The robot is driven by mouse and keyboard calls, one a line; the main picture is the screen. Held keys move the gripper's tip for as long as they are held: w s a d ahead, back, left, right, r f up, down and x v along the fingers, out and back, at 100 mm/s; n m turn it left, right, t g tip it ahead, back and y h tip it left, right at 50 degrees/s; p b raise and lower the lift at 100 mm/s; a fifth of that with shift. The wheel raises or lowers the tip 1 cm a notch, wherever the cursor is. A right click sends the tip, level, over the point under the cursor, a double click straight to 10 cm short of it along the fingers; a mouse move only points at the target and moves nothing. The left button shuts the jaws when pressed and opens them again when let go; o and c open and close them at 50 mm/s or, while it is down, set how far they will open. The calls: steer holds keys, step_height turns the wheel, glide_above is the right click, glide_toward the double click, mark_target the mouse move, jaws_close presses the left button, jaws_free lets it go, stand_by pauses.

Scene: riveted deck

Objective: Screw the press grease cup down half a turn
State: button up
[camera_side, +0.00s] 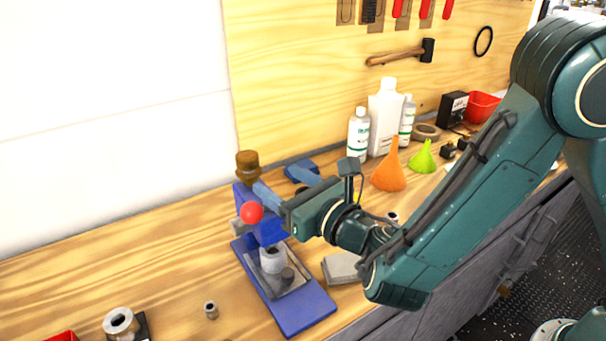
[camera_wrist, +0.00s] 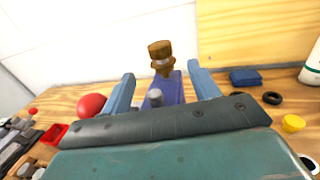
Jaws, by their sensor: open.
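The grease cup (camera_side: 248,164) is a brown, brass-like knurled cap on top of the blue press (camera_side: 313,311). In the wrist view the cup (camera_wrist: 161,50) stands upright, centred between my fingers and beyond their tips. My gripper (camera_side: 258,186) is open, with its pale blue fingers (camera_wrist: 160,72) spread to either side of the cup's line. In the side view the near finger's tip is just below and right of the cup, and the other finger is hidden. I see no contact with the cup. The press's red ball knob (camera_side: 251,212) is left of and below my gripper.
A grey block (camera_side: 342,268) lies right of the press base. Bottles (camera_side: 384,118), an orange funnel (camera_side: 390,167) and a green funnel (camera_side: 423,158) stand behind my arm. A blue object (camera_side: 301,172) lies behind the gripper. The bench left of the press is mostly clear.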

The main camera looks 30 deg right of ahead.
mark_target(242, 152)
steer(key=shift+w+a, duration=0.4)
steer(key=shift+w, duration=1.65)
steer(key=shift+w+a, duration=0.4)
steer(key=shift+w, duration=1.65)
steer(key=shift+w+a, duration=0.4)
steer(key=shift+w, duration=1.65)
steer(key=c, duration=1)
